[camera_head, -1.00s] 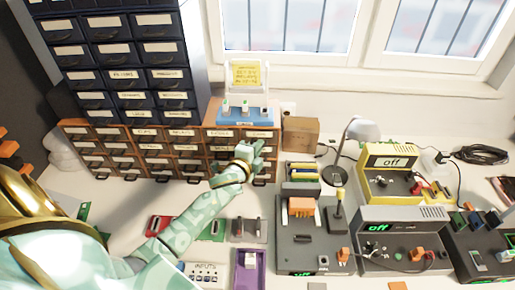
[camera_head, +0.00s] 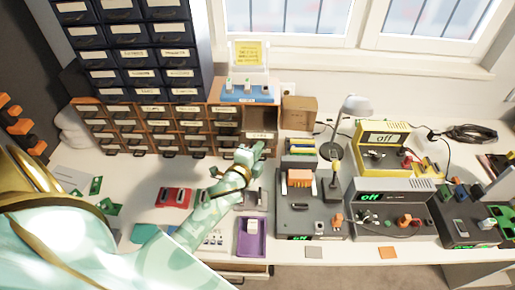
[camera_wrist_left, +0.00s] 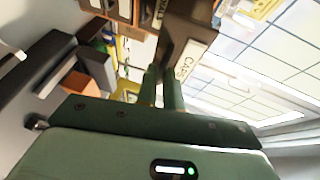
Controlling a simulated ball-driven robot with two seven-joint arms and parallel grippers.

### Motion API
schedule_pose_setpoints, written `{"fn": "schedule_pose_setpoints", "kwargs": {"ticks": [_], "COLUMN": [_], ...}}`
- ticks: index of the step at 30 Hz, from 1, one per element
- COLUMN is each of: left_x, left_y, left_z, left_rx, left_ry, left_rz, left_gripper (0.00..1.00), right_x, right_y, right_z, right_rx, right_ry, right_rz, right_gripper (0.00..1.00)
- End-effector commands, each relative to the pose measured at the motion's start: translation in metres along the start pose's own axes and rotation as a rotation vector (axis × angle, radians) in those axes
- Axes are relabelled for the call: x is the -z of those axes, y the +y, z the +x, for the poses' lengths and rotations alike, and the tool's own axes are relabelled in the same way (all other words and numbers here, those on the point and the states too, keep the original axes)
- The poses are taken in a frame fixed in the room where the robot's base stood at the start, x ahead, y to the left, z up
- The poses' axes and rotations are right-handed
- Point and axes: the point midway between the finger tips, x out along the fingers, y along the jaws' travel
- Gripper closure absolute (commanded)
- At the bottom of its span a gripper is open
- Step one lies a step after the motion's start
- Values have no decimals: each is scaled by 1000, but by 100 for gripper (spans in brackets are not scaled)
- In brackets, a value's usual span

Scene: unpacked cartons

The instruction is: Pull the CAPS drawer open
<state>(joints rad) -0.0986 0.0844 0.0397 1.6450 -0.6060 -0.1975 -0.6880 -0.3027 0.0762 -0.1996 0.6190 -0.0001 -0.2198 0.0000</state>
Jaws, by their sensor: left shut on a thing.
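The CAPS drawer (camera_head: 262,135) is in the right column of the low brown drawer cabinet (camera_head: 150,108). Its front stands out from the cabinet, and a brown gap shows above and behind it. My left gripper (camera_head: 259,147) is at the front of this drawer, shut on its handle. In the left wrist view the two green fingers (camera_wrist_left: 161,88) are close together against the drawer's dark underside, beside the white CAPS label (camera_wrist_left: 190,62). The handle itself is mostly hidden by the fingers. My right gripper is not in view.
A blue stand with a yellow note (camera_head: 247,70) sits on top of the cabinet. A cardboard box (camera_head: 299,113) stands right of it. A black device (camera_head: 312,208), a purple tray (camera_head: 251,238) and a red part (camera_head: 174,197) lie on the bench in front.

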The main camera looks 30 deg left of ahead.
Motion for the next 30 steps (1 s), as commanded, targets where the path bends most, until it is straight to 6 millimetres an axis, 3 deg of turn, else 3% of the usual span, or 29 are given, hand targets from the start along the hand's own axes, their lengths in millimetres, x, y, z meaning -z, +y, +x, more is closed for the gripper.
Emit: {"fn": "schedule_pose_setpoints", "kwargs": {"ticks": [2, 3, 5, 13, 17, 20, 30], "left_x": [0, 0, 0, 0, 0, 0, 0], "left_y": [3, 3, 3, 2, 2, 2, 3], "left_z": [-1, -1, 0, -1, -11, -30, -121], "left_rx": [-5, -6, -6, -4, -4, -5, -7], "left_ry": [1, 1, 1, 0, 0, 0, -1], "left_rz": [-1, -1, -1, -1, -1, -1, -2], "left_gripper": [100, 83, 70, 70, 70, 70, 70], "right_x": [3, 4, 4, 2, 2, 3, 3], "right_y": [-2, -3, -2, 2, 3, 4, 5], "right_z": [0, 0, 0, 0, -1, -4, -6], "right_rx": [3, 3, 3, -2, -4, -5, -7], "right_ry": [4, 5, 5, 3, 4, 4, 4], "right_rz": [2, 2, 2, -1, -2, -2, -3], "right_gripper": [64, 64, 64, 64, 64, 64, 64]}}
